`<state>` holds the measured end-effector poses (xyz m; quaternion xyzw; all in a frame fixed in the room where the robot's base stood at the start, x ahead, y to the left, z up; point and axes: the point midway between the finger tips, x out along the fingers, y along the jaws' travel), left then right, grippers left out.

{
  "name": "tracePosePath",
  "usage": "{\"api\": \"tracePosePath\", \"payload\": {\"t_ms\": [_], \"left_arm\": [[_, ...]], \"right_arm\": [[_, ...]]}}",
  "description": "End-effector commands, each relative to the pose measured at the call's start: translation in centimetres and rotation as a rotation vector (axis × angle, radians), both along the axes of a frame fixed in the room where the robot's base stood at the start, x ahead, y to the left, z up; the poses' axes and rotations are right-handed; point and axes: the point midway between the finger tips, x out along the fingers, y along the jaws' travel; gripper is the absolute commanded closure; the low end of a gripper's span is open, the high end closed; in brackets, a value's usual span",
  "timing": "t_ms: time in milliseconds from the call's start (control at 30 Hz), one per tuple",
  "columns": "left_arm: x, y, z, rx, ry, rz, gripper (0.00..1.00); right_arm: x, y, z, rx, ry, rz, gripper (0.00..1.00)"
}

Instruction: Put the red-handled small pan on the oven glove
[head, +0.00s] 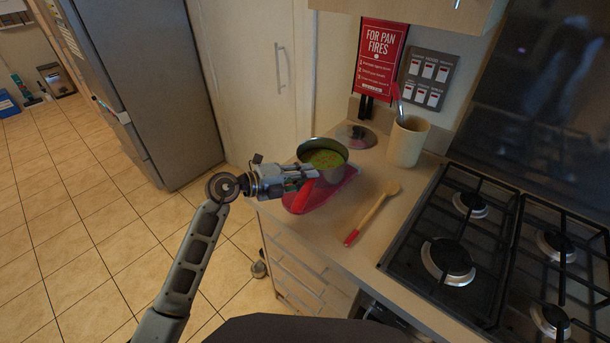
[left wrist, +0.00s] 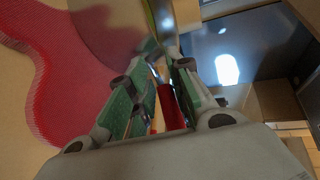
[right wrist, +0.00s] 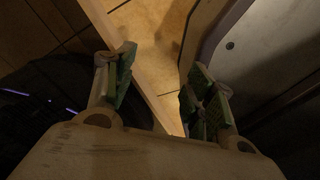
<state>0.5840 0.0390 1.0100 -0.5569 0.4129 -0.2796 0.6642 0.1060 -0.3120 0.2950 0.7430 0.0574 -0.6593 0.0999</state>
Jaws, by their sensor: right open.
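The red-handled small pan (head: 309,153), steel with green contents, is over the back part of the red oven glove (head: 299,202) on the worktop. I cannot tell whether its base touches the glove. My left gripper (head: 306,174) is at the pan's near side, its fingers closed around the handle. The left wrist view shows the red handle (left wrist: 171,105) between the fingers, the pan's shiny side (left wrist: 110,28) beyond and the glove (left wrist: 55,75) at left. My right gripper (right wrist: 160,90) is open and empty, low near the cupboards and floor.
A wooden spoon with a red handle end (head: 372,212) lies right of the glove. A lid (head: 356,136) and a cream utensil pot (head: 407,142) stand behind. The gas hob (head: 450,255) is at right. The worktop's left edge is close to the glove.

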Motion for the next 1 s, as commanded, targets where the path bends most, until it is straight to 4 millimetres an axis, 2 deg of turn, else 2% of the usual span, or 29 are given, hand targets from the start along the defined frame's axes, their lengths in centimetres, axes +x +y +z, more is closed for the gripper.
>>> {"api": "tracePosePath", "payload": {"t_ms": [33, 100, 567, 767, 1000], "left_arm": [[0.0, 0.0, 0.1, -0.001, -0.001, 0.000, 0.70], [0.0, 0.0, 0.1, -0.001, -0.001, 0.000, 0.61], [-0.1, 0.1, 0.3, 0.000, 0.000, 0.000, 0.61], [-0.8, 1.3, 0.6, 0.000, 0.001, 0.000, 0.61], [-2.2, 3.7, 1.3, 0.001, 0.000, 0.001, 0.61]], "right_arm": [[0.1, 0.0, 0.0, 0.000, -0.002, 0.000, 0.46], [0.1, 0.0, 0.0, 0.000, -0.002, 0.000, 0.46], [-1.4, 0.1, 0.0, 0.001, 0.015, -0.001, 0.46], [-1.7, 0.3, 0.6, 0.003, 0.019, -0.002, 0.46], [-1.8, 1.6, 1.6, 0.017, 0.021, -0.003, 0.46]]}}
